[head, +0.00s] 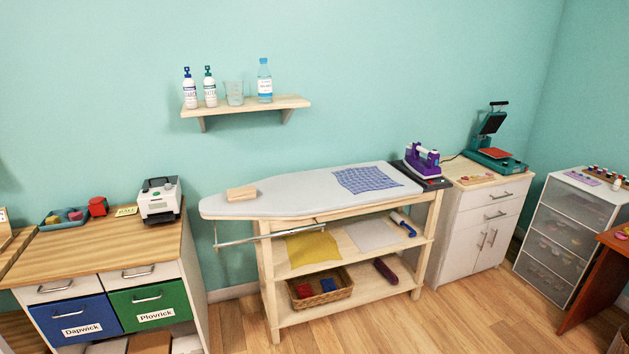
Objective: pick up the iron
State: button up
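A blue checked cloth (366,179) and a wooden block (241,193) lie on the board. A white cabinet (468,232) with a teal heat press (494,150) stands right of the iron. A wall shelf (246,106) holds bottles. Wooden floor (400,325) in front is clear.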

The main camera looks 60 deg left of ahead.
aim_at(423, 168)
jog(key=u, duration=1.65)
jog(key=i+l+z, duration=0.2)
jog(key=i, duration=0.15)
jog(key=i+z, duration=0.3)
jog(key=i, duration=2.15)
jog(key=i+l+u, duration=0.1)
jog(key=i+u, duration=0.15)
jog(key=i, duration=0.25)
jog(key=i+l+u, duration=0.25)
jog(key=i, duration=0.3)
jog(key=i+l+u, duration=0.2)
jog(key=i, duration=0.3)
